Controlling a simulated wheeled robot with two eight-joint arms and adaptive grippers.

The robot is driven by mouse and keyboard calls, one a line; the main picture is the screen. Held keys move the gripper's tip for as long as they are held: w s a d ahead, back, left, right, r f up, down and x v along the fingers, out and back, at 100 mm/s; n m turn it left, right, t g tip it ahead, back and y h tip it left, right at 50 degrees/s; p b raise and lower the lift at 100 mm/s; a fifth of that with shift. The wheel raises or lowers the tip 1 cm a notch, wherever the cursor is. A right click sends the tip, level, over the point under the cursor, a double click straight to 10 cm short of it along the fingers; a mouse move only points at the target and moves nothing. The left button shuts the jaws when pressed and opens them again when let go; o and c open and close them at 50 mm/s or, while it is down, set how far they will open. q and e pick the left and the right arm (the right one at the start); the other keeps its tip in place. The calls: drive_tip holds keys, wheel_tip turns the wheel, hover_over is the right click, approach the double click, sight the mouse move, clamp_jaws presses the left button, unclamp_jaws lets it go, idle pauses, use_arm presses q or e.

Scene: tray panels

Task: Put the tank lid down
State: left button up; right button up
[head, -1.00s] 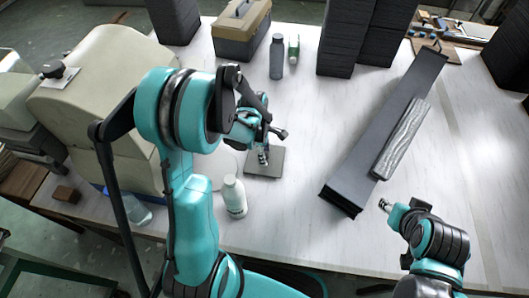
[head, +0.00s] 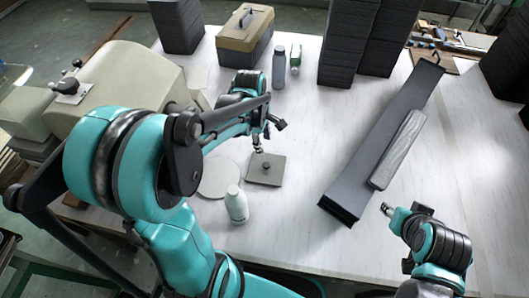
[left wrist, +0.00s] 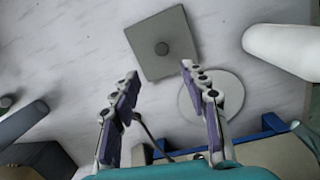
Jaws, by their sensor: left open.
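The tank lid, a grey square plate with a dark round knob, lies flat on the white table (head: 300,225) in the head view (head: 250,177). It also shows whole in the left wrist view (left wrist: 150,65), ahead of the fingertips. My left gripper (head: 268,138) is open and empty, just behind the lid and apart from its knob. In the left wrist view its two fingers (left wrist: 158,72) are spread wide with nothing between them. My right gripper (head: 386,209) is at the right, far from the lid; its fingers are too small to read.
A white round disc (head: 215,182) and white bottle (head: 237,207) are beside the lid. A beige machine (head: 115,85) stands left. Behind are a grey bottle (head: 279,68) and toolbox (head: 243,40). A long dark bar (head: 370,150) lies right; table between is clear.

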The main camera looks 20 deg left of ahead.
use_arm(q)
drive_tip(key=s+d+r+m+t, duration=0.2)
drive_tip(key=s+r+m+t, duration=0.1)
drive_tip(key=m, duration=0.6)
drive_tip(key=s+d+r+m+t+y, duration=0.1)
drive_tip(key=s+d+r+m+t, duration=0.2)
drive_tip(key=m, duration=0.7)
drive_tip(key=s+r, duration=0.2)
drive_tip(key=s, duration=0.2)
drive_tip(key=shift+s+d, duration=0.25)
drive_tip(key=shift+d, duration=0.1)
